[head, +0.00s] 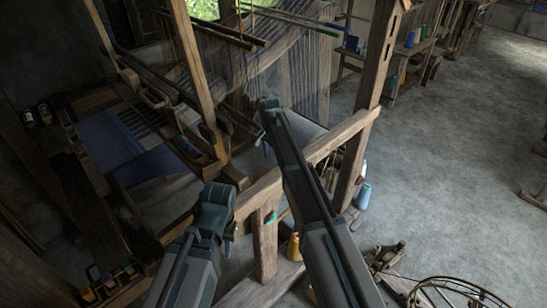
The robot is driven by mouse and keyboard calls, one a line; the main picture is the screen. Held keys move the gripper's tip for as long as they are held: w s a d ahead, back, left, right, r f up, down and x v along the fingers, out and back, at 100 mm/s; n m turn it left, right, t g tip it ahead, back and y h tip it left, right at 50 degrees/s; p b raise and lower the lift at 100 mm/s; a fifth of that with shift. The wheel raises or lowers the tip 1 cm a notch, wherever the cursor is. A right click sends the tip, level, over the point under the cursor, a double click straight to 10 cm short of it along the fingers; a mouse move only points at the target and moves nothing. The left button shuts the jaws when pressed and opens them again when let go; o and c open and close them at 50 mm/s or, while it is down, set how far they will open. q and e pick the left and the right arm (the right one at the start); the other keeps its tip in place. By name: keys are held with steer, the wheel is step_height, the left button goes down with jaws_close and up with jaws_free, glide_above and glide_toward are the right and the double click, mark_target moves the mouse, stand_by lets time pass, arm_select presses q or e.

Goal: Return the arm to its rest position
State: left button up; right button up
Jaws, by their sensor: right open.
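My right arm reaches up the middle of the head view, over the loom's front rail, with its gripper (266,146) pointing down beside the warp threads. That gripper is open, small and dark in the picture, with nothing visible in it. My left arm comes in from the bottom, bent at the wrist. Its gripper (229,238) hangs low beside the wooden rail, mostly hidden behind the wrist; whether it is open or shut does not show. The wooden handloom (328,143) fills the left and middle, with blue-grey warp threads (300,75) stretched across it.
A loom post (376,90) stands right of my right arm. A spoked wheel (455,292) is at the bottom right. The grey floor (460,150) at right is largely clear.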

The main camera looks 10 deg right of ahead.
arm_select(q)
steer(key=shift+r+p, duration=0.45)
steer(key=shift+r, duration=0.5)
arm_select(e)
steer(key=shift+r, duration=0.95)
